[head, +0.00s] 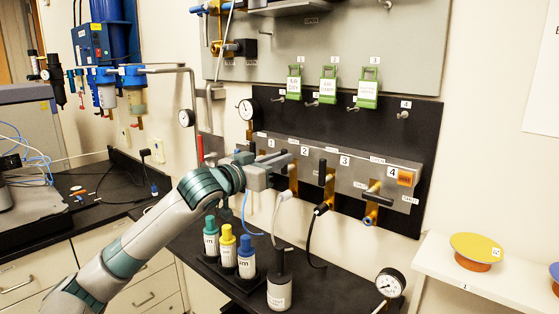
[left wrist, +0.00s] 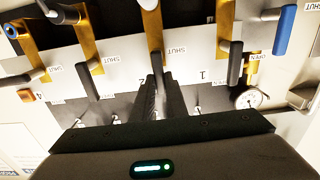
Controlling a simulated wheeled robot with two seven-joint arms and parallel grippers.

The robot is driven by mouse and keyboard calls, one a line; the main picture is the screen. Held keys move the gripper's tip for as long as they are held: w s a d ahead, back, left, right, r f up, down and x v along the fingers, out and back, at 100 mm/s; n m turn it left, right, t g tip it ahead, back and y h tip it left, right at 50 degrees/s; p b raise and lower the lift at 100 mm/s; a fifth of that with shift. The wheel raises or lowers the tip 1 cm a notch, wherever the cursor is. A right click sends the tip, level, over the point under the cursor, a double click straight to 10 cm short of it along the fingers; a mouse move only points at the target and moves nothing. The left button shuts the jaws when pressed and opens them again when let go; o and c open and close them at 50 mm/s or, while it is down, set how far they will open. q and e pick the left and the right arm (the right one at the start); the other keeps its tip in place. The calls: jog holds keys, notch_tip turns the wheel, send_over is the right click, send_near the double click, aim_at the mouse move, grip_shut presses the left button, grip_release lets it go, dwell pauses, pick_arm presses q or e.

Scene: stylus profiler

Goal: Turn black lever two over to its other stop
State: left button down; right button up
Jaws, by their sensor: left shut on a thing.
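Black lever two (left wrist: 157,64) sits on a gold valve body (left wrist: 152,30) of the numbered grey panel (head: 346,181). My left gripper (head: 285,163) reaches the panel from the left, near label 2. In the left wrist view its two dark fingers (left wrist: 161,95) are close together at the lever's end, shut on it. In the head view the gripper hides part of the lever and its surroundings. A SHUT label (left wrist: 178,52) is beside the lever. My right gripper is not in view.
Lever one (left wrist: 234,66) shows in the wrist view. Below are capped bottles (head: 228,247) and a black hose (head: 311,236). A gauge (head: 390,283) is at lower right.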

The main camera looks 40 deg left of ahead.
pick_arm(q)
jog(key=c, duration=1.8)
grip_release()
jog(key=shift+o, duration=0.2)
